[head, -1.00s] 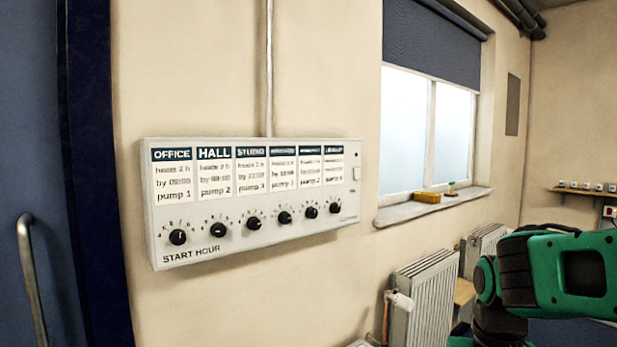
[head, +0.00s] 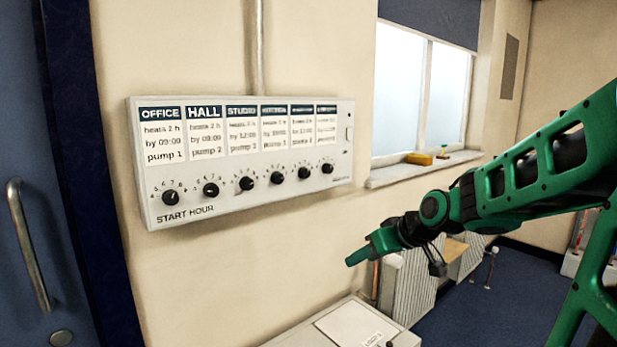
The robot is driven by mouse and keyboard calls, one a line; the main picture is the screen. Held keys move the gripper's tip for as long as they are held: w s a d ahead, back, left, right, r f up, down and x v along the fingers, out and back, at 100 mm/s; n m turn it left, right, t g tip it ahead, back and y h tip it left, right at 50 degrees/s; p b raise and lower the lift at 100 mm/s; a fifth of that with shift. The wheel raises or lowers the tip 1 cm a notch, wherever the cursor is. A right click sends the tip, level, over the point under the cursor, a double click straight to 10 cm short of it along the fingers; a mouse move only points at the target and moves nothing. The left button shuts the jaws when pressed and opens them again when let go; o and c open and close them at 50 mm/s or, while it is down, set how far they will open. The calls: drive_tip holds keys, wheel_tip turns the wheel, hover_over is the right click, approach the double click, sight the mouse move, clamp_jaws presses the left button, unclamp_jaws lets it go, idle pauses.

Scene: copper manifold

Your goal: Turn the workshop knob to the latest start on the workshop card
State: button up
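A white control panel (head: 240,205) hangs on the wall, with a row of printed cards above a row of black knobs marked START HOUR. The office card (head: 161,135), hall card (head: 204,133) and studio card (head: 242,131) can be read. Headings on the three right-hand cards are blurred, so I cannot tell which is the workshop card. Below those three are black knobs: one (head: 277,178), another (head: 304,173) and the rightmost (head: 327,168). My gripper (head: 362,256) is below and right of the panel, apart from it. Its finger opening is unclear.
A white cabinet top (head: 310,325) with a paper sheet (head: 355,326) lies below the panel. A radiator (head: 410,285) stands behind my gripper. The window sill (head: 420,168) holds a yellow object (head: 419,158). A blue door (head: 25,140) is at left. Wall directly beneath the panel is clear.

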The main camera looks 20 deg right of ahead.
drive_tip(key=w+a+r+n+t+y, duration=0.2)
drive_tip(key=w+r+t, duration=0.2)
drive_tip(key=w+r, duration=0.3)
drive_tip(key=t+y, duration=0.2)
drive_tip(key=t, duration=0.2)
approach(307, 173)
drive_tip(key=x, duration=0.8)
drive_tip(key=shift+a, duration=0.1)
drive_tip(key=c, duration=1)
